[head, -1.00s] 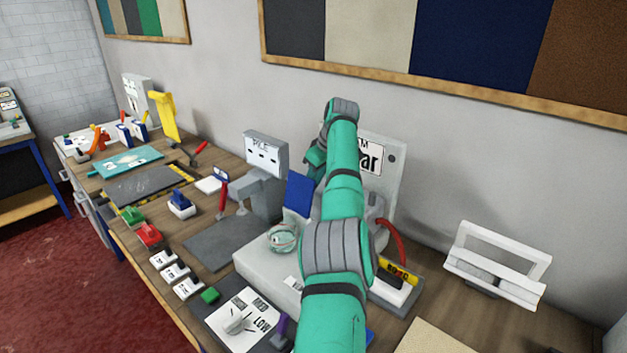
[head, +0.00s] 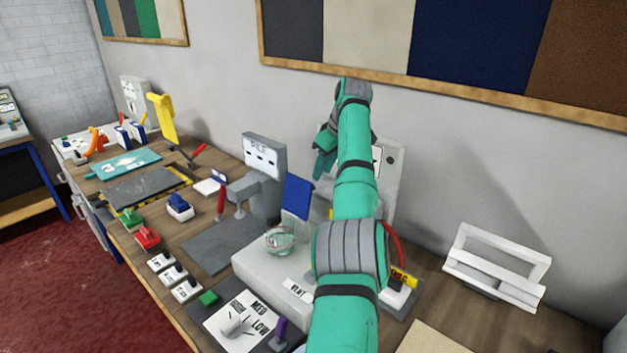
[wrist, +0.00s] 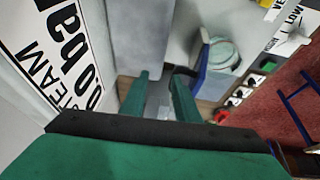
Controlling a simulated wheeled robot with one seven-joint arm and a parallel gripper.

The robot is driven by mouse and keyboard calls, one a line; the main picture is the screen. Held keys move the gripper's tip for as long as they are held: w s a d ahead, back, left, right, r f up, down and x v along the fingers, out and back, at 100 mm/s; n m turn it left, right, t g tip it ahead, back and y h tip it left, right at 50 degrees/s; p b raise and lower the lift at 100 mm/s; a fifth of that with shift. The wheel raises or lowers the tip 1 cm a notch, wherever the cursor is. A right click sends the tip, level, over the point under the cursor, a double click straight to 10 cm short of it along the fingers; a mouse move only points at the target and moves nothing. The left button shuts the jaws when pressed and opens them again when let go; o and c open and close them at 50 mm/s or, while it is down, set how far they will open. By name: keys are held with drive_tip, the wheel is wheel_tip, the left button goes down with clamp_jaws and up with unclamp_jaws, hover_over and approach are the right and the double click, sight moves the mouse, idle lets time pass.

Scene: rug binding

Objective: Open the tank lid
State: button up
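A blue panel (head: 297,195) stands steeply tilted on the white-grey steam unit (head: 262,274), beside my forearm. It looks like the tank lid, but no label on it shows. In the wrist view the blue panel (wrist: 204,62) is nearly edge-on, beside a round pale green dome (wrist: 223,54). My gripper (head: 322,165) is above and to the right of the panel, in front of the wall sign board. In the wrist view my gripper (wrist: 161,78) is open, with a gap between its green fingers and nothing held. My arm hides the middle of the unit.
The sign board (wrist: 55,45) is close on the left in the wrist view. A grey "PILE" device (head: 262,160) stands left of the blue panel. Switches line the front edge.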

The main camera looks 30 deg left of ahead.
drive_tip(key=v, duration=0.3)
drive_tip(key=a+v, duration=0.1)
drive_tip(key=shift+s+d+r, duration=0.15)
drive_tip(key=shift+s+r, duration=0.2)
drive_tip(key=shift+w, duration=0.1)
